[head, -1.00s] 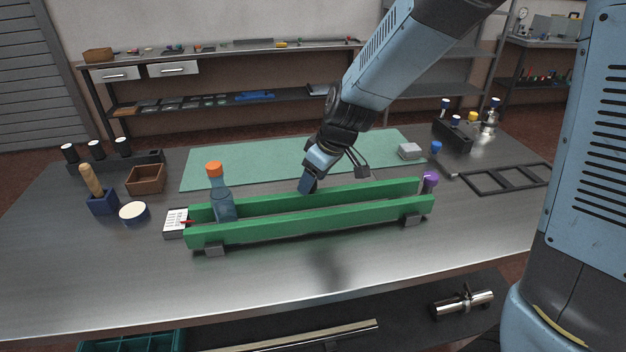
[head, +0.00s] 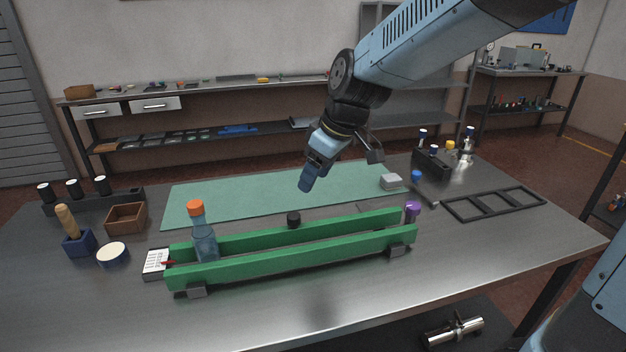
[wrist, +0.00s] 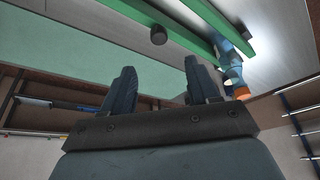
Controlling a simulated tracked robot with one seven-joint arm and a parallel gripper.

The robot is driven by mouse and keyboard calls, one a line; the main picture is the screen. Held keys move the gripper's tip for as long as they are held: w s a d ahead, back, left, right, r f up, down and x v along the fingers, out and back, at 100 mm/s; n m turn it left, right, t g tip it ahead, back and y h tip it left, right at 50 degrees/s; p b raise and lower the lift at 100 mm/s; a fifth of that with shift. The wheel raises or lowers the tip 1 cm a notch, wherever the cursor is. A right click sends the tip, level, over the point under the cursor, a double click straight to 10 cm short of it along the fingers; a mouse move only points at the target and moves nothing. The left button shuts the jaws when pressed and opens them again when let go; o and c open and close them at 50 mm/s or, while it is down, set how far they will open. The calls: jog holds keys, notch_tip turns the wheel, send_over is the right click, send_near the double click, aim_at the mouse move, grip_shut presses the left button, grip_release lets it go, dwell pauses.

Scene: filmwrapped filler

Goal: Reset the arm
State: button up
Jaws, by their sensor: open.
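My gripper (head: 307,178) hangs in the air above the table, behind the green rail holder (head: 290,262) and over the front part of the green mat (head: 240,197). In the wrist view its two dark fingers (wrist: 162,88) stand apart with nothing between them. A small black-capped item (head: 293,219) stands at the holder's back rail, below my gripper; it also shows in the wrist view (wrist: 158,35). A clear blue bottle with an orange cap (head: 204,240) stands upright at the holder's left end. A purple-capped item (head: 412,212) is at its right end.
On the left are a wooden box (head: 127,218), a blue block with a wooden-handled tool (head: 79,243) and a round tub (head: 113,255). On the right lie a dark open frame (head: 495,203), a grey block (head: 391,181) and a dark bottle rack (head: 432,163).

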jog(key=s+d+r+m+t+h, duration=0.1)
jog(key=s+d+m, duration=0.5)
jog(key=d, duration=0.7)
jog(key=s+d+r+m+t+h, duration=0.2)
jog(key=s+d+r+m, duration=0.3)
jog(key=d, duration=0.8)
jog(key=s+m+h, duration=0.1)
jog(key=s, duration=0.2)
jog(key=shift+r+m+t, duration=0.2)
jog(key=shift+m+t, duration=0.1)
dwell(1.1)
